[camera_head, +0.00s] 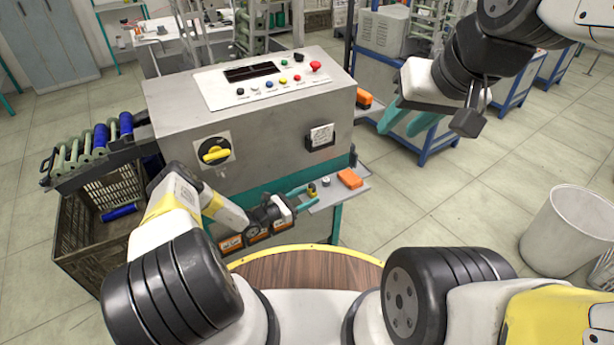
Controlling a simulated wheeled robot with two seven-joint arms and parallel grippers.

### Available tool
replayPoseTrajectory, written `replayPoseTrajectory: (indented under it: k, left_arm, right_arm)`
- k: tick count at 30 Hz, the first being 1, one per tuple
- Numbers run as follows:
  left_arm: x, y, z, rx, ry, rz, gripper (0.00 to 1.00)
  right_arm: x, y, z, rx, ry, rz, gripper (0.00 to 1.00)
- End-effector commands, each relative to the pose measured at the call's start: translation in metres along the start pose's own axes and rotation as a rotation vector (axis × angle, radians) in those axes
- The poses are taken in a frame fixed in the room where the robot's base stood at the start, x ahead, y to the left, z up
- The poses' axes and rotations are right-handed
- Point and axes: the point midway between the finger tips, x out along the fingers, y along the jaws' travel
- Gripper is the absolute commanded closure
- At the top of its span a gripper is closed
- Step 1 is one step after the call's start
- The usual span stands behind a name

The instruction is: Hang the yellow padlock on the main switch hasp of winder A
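The main switch (214,152) is a yellow rotary handle on a black plate, on the front of the grey winder cabinet (270,125). Its hasp is too small to make out. My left gripper (311,194) reaches in low at the cabinet's front right corner, over a small side shelf (329,198). Its teal fingers are apart. A small dark and yellowish thing (312,188) shows by the fingertips; it may be the padlock, but I cannot tell for sure. My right gripper (398,121) is to the right of the cabinet, fingers apart, empty.
An orange box (350,178) and a small pale round thing (326,181) are on the shelf. A rack of bobbins (95,150) and a dark crate (85,225) stand at left. A white bin (566,230) stands at right. The floor between is clear.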

Motion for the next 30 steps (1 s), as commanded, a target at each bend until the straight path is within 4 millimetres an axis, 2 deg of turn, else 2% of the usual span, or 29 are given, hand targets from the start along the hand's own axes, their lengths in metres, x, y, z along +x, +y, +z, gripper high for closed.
replayPoseTrajectory:
  k: [1, 7, 8, 14, 24, 30]
  left_arm:
    - [0.0, 0.0, 0.0, 0.0, 0.0, 0.0, 0.59]
    - [0.0, 0.0, 0.0, 0.0, 0.0, 0.0, 0.99]
    - [0.0, 0.0, 0.0, 0.0, 0.0, 0.0, 1.0]
    - [0.0, 0.001, 0.007, 0.001, -0.001, 0.001, 1.0]
    - [0.0, 0.001, 0.045, 0.0, -0.002, 0.0, 1.0]
    - [0.0, 0.0, 0.051, 0.0, -0.001, 0.0, 1.0]
  right_arm:
    - [0.0, 0.0, 0.0, 0.0, 0.0, 0.0, 0.64]
    - [0.0, 0.0, 0.0, 0.0, 0.0, 0.0, 0.64]
    - [0.0, 0.0, 0.0, 0.0, 0.0, 0.0, 0.64]
    - [0.0, 0.0, 0.0, 0.0, 0.0, 0.0, 0.64]
    - [0.0, 0.0, 0.0, 0.0, 0.0, 0.0, 0.64]
    - [0.0, 0.0, 0.0, 0.0, 0.0, 0.0, 0.64]
